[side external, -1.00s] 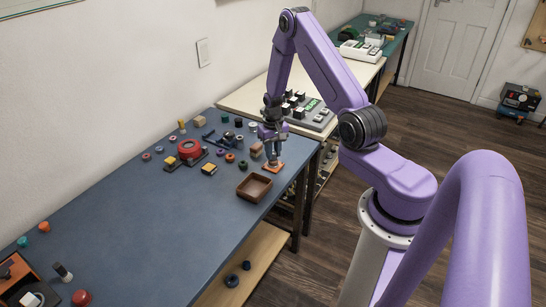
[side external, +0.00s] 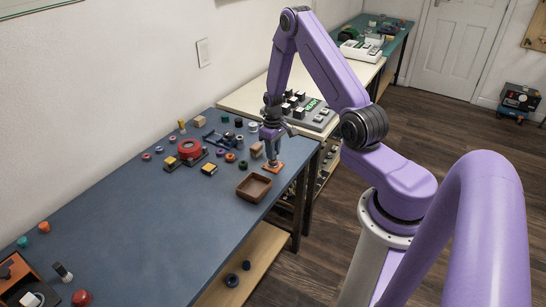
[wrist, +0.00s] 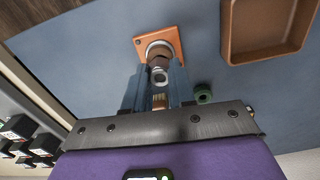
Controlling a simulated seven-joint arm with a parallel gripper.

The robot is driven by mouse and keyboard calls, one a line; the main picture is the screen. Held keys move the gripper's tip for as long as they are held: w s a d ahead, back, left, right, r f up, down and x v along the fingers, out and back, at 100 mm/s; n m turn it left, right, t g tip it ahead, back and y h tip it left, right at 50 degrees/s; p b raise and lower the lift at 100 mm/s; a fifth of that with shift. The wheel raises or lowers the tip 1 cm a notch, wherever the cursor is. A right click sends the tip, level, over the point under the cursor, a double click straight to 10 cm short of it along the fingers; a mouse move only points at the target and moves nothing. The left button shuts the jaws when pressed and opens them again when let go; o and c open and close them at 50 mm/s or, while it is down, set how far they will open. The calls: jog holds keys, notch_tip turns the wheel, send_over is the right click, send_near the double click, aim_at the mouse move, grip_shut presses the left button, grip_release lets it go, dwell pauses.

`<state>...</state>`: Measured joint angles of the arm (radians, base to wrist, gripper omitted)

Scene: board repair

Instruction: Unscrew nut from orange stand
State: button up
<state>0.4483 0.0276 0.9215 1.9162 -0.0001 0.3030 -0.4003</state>
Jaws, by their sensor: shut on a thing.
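The orange stand (side external: 276,167) is a flat square plate on the blue table, near its right end. In the wrist view the stand (wrist: 177,35) carries an upright post with a brownish, ring-shaped nut (wrist: 160,59) around it. My gripper (side external: 272,161) points down over the stand. In the wrist view its two blue fingers (wrist: 158,75) are on either side of the nut and shut on it. The fingers hide part of the nut and post. In the side view the nut is too small and covered to make out.
A brown open tray (side external: 254,187) lies just in front of the stand. A green ring (wrist: 203,93) is close beside the fingers. A red round device (side external: 188,149) and several small parts lie to the left. The front middle of the table is clear.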

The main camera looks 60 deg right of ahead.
jog(key=shift+r, duration=2.4)
jog(key=shift+a, duration=0.1)
jog(key=s+a+r+n, duration=0.2)
jog(key=a+n, duration=0.1)
jog(key=a, duration=0.5)
jog(key=s+a+r+n, duration=0.2)
jog(key=a, duration=0.5)
send_over(228, 179)
jog(key=s, duration=0.1)
jog(key=shift+n, duration=0.3)
notch_tip(228, 179, down, 9)
jog(key=shift+s+a+r, duration=0.1)
jog(key=shift+r, duration=0.1)
jog(key=shift+w+f, duration=0.5)
jog(key=shift+f, duration=1.6)
jog(key=shift+f, duration=0.15)
